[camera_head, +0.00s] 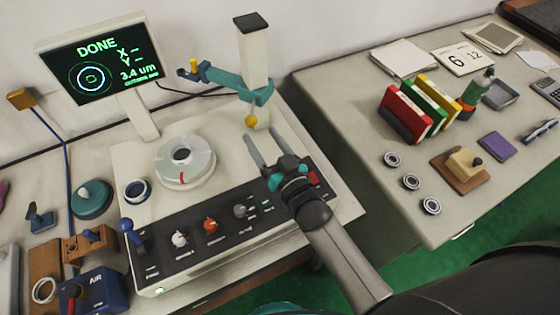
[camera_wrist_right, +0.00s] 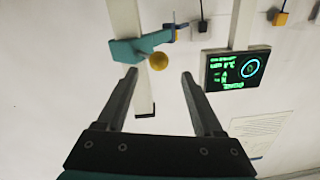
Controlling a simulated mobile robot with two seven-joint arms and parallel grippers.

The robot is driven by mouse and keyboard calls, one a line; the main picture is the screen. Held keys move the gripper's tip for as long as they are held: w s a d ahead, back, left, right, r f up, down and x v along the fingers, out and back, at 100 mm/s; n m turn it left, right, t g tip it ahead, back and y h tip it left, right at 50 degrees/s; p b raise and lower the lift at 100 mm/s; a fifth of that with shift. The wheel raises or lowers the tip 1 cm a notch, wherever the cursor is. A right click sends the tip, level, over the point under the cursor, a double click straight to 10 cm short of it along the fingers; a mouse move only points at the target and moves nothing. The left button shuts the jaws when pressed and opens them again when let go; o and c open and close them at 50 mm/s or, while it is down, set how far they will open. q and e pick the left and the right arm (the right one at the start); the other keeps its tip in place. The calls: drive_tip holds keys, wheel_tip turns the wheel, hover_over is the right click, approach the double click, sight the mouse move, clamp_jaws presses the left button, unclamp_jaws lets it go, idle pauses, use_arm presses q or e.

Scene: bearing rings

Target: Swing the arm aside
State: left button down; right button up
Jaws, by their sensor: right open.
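The teal swing arm (camera_head: 225,78) is mounted on a white upright column (camera_head: 254,60) at the back of the measuring instrument. A yellow ball (camera_head: 251,121) sits at the arm's near end, by the column; it also shows in the right wrist view (camera_wrist_right: 158,61). The arm's far end reaches left, towards the screen. My right gripper (camera_head: 262,136) is open and empty, its fingers pointing at the column and ball. In the wrist view the ball appears between and just beyond the fingertips (camera_wrist_right: 159,74); contact cannot be told. My left gripper is not in view.
The round stage (camera_head: 185,165) stands left of the gripper, behind the black control panel (camera_head: 215,235). A screen (camera_head: 100,68) reading DONE is at the back left. The right table holds binders (camera_head: 405,115) and several bearings. A gap separates the tables.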

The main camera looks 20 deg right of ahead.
drive_tip(key=v, duration=0.8)
